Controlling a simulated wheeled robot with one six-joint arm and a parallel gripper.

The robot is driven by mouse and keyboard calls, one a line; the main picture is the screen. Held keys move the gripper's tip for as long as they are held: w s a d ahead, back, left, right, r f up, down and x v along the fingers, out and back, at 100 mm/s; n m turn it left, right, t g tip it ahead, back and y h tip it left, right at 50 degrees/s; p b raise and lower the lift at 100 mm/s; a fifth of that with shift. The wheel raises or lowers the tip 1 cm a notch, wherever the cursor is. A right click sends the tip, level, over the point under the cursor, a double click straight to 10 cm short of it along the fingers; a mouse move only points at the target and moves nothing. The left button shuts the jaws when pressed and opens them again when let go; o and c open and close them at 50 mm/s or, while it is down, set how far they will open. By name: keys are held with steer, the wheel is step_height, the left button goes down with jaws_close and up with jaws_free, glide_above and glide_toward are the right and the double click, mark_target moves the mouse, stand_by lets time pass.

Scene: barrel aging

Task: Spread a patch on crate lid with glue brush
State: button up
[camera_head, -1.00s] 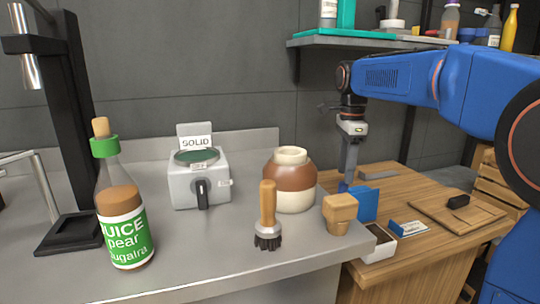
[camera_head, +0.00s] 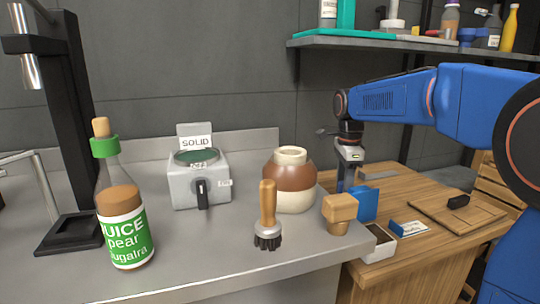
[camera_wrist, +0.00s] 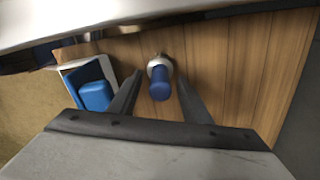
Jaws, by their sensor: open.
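My gripper (camera_wrist: 157,82) is open and points down over the table's left part. A short upright thing with a blue handle (camera_wrist: 160,85) and a pale round end stands between its fingers in the wrist view. It may be the glue brush; its bristles are not visible. No glue patch can be made out.
A wooden-handled brush (camera_head: 267,215), a brown and cream jar (camera_head: 291,182), a wooden stopper (camera_head: 339,213) and a juice bottle (camera_head: 124,220) stand on the grey counter.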

jaws_close()
steer(key=shift+r, duration=3.55)
